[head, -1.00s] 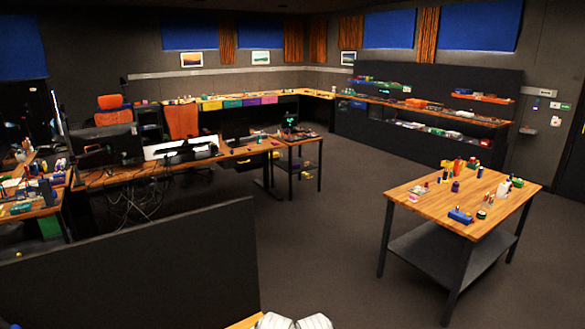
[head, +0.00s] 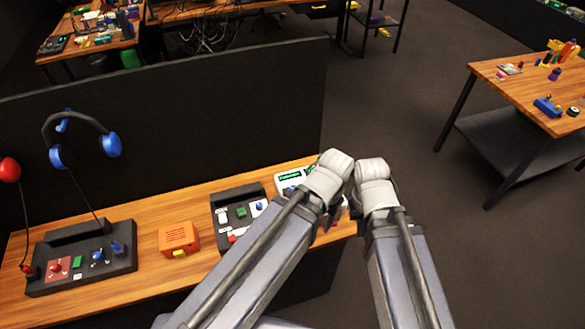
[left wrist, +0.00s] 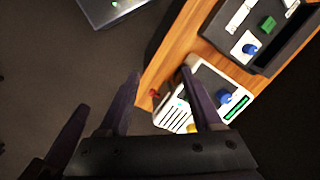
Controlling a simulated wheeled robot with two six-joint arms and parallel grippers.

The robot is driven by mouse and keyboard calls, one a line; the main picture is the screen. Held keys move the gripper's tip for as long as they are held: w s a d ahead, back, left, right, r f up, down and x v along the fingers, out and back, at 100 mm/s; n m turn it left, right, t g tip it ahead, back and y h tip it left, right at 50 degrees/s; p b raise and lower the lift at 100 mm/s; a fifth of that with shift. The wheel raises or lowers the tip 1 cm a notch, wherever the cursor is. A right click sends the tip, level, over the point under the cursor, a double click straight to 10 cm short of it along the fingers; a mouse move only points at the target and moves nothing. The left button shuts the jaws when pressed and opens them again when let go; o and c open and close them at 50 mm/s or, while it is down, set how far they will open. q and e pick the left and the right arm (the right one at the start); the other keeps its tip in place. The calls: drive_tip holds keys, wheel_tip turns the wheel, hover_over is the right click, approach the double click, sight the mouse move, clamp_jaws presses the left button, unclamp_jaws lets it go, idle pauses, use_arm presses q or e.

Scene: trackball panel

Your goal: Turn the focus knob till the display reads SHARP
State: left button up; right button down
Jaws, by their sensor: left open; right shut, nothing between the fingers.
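A white unit (head: 290,178) with a lit green display stands on the wooden bench, partly hidden by my left arm in the head view. In the left wrist view the same unit (left wrist: 205,90) shows its display (left wrist: 237,107), a blue knob (left wrist: 225,97) beside it and a yellow part (left wrist: 191,128). The display text is too small to read, and I see no readable knob label. My left gripper (left wrist: 158,73) is open, one finger overlapping the unit in view; contact cannot be told. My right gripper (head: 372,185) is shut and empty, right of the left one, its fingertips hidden.
A dark panel (head: 222,213) with a blue knob and green button is left of the white unit. Further left are an orange box (head: 179,238) and a dark panel (head: 42,277) with red and blue controls. A black partition (head: 200,125) stands behind the bench.

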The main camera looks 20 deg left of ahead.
use_arm(q)
drive_tip(key=shift+w, duration=0.1)
idle(0.5)
drive_tip(key=n+h, duration=0.1)
drive_tip(key=n, duration=1.2)
hover_over(293, 189)
drive_tip(key=shift+w, duration=0.15)
wheel_tip(293, 189, down, 8)
drive_tip(key=b, duration=0.8)
clamp_jaws()
